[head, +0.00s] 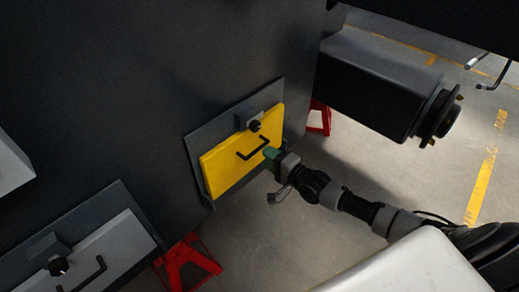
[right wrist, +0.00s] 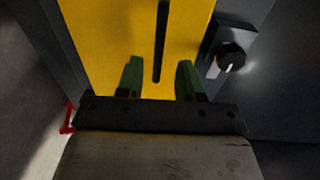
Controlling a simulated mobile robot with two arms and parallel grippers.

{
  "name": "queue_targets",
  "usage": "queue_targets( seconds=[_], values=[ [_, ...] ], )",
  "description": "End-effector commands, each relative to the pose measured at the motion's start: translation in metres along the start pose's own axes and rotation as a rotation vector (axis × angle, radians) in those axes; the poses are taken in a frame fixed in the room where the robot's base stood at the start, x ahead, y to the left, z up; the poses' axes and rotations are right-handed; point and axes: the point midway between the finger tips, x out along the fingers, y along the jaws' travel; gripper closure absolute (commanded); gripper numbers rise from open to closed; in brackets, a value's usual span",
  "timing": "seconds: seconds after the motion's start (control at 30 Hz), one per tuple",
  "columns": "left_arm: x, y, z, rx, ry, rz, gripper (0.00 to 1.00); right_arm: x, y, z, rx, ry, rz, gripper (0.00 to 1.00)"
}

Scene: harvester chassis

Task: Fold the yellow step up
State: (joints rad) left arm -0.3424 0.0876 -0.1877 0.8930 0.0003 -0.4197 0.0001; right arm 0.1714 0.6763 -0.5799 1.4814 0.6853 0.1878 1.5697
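The yellow step (head: 232,160) stands upright, flat against its dark grey backing plate (head: 199,147) on the chassis side. It has a black handle (head: 251,152) and a black knob (head: 254,126) above it. My right gripper (head: 269,153) is at the handle's right end. In the right wrist view my right gripper (right wrist: 158,75) is open, its green fingers either side of the handle bar (right wrist: 160,42), with gaps on both sides. How deep the bar sits between them is unclear. The knob also shows there (right wrist: 230,57), right of the fingers. My left gripper is out of view.
A similar grey panel (head: 108,252) with a handle and knob is at lower left. Red stands (head: 187,262) are under the chassis (head: 110,85). A dark box-shaped beam (head: 370,85) juts out at upper right. The floor (head: 440,165) to the right is clear.

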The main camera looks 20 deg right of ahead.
Motion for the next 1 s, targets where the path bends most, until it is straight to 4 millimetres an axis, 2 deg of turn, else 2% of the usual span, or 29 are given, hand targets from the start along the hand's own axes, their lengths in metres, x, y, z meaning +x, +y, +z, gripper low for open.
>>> queue_targets(
  seconds=[0.1,0.3,0.9,1.0],
  values=[
    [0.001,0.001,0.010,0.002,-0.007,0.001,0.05,-0.025,-0.001,0.000,0.000,-0.001,0.001,0.64],
    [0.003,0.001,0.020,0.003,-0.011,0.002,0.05,-0.048,-0.001,0.000,0.000,0.000,-0.002,0.64],
    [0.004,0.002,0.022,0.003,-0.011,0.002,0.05,-0.053,-0.001,0.000,-0.002,0.000,-0.002,0.64],
    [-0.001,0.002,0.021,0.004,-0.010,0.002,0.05,-0.055,0.009,-0.002,-0.041,0.017,0.028,0.64]
  ],
)
